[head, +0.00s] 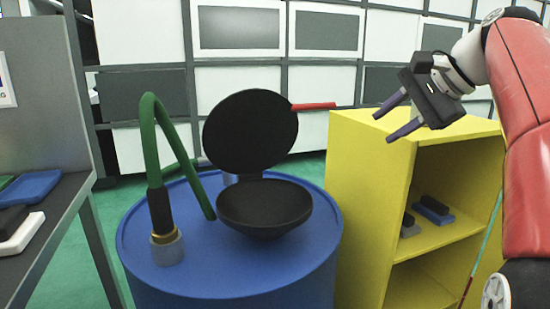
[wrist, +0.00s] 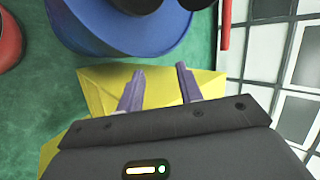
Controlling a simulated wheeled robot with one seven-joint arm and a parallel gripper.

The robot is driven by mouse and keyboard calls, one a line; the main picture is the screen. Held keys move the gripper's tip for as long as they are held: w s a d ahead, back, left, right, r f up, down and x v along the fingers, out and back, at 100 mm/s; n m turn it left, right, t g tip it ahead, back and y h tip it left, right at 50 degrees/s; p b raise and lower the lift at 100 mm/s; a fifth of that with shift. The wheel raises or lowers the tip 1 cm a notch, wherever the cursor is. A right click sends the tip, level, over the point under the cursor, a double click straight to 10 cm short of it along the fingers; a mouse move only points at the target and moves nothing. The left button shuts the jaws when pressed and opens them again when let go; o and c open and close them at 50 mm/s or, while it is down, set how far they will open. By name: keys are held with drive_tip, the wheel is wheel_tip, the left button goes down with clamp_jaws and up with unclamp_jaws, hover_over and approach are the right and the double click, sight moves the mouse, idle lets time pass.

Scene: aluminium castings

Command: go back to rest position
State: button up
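My gripper (head: 391,118) is up at the right in the head view, above the top of the yellow shelf. Its two purple-grey fingers are apart with nothing between them. In the wrist view my gripper (wrist: 160,82) is also open and empty, with the yellow shelf (wrist: 98,90) beneath it. My red arm reaches in from the right edge of the head view.
A blue drum (head: 230,265) carries a black round pan with its lid open (head: 262,205) and a green hose (head: 150,125). The yellow shelf (head: 370,165) holds small dark and blue blocks (head: 434,210). A grey table (head: 65,210) stands left. Green floor lies between.

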drive_tip(key=s+a+f+n+h, duration=0.2)
drive_tip(key=s+f+n, duration=0.1)
drive_tip(key=s+f, duration=0.4)
drive_tip(key=s+a+f+n+h, duration=0.1)
drive_tip(key=s+f+n, duration=0.3)
drive_tip(key=f, duration=1)
drive_tip(key=s+a+f+n+g+h, duration=0.1)
drive_tip(key=s+a+f+n+h, duration=0.1)
drive_tip(key=s+f, duration=0.8)
drive_tip(key=shift+s+a+f+n+h, duration=0.35)
drive_tip(key=shift+s+n+h, duration=0.3)
drive_tip(key=shift+n, duration=0.45)
